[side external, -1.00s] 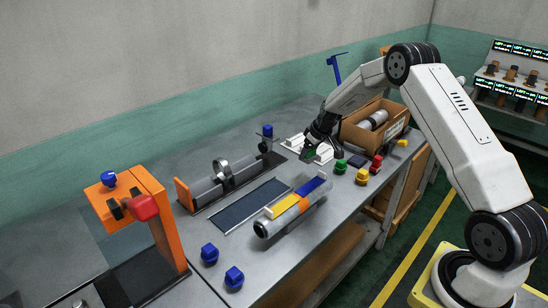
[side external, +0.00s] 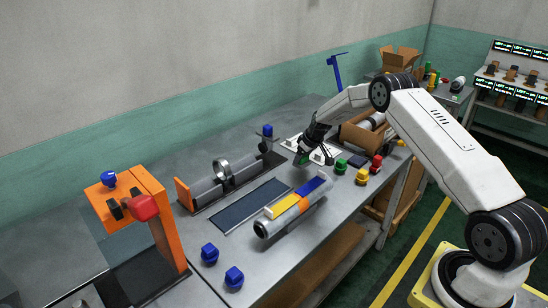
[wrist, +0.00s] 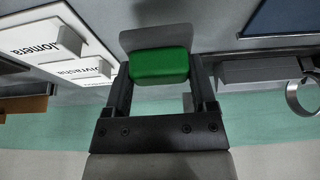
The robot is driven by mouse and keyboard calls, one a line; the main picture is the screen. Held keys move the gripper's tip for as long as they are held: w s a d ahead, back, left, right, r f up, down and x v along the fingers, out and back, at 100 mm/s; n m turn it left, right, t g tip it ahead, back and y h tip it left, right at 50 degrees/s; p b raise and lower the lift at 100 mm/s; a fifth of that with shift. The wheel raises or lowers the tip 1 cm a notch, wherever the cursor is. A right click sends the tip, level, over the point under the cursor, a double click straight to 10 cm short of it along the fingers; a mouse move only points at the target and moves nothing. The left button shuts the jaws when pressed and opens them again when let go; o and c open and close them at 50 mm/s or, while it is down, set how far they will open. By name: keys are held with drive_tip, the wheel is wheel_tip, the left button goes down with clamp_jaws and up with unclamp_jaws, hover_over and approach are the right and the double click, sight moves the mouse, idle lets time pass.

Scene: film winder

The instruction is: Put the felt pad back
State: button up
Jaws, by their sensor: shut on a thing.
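My gripper (wrist: 160,85) is shut on a green block-shaped piece (wrist: 160,66). A thin grey plate (wrist: 155,36) shows behind the green piece in the wrist view, and I take the two together as the felt pad. In the side view my gripper (side external: 307,152) holds the green piece (side external: 302,159) low, by the front edge of a white labelled board. I cannot tell whether it touches the surface. The white board (wrist: 55,40) has printed names and raised white blocks in the wrist view.
A ringed winder (side external: 222,178) stands left. Green (side external: 341,166), yellow (side external: 362,176) and red (side external: 376,163) knobs stand right. A cardboard box (side external: 362,134) is behind.

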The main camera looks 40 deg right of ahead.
sight(303, 163)
drive_tip(key=shift+f, duration=1.3)
drive_tip(key=shift+f, duration=0.15)
drive_tip(key=o, duration=1.2)
drive_tip(key=shift+c, duration=0.2)
drive_tip(key=shift+v, duration=0.8)
drive_tip(key=v, duration=1)
drive_tip(key=shift+r, duration=0.3)
drive_tip(key=shift+s, duration=0.1)
drive_tip(key=shift+a, duration=0.15)
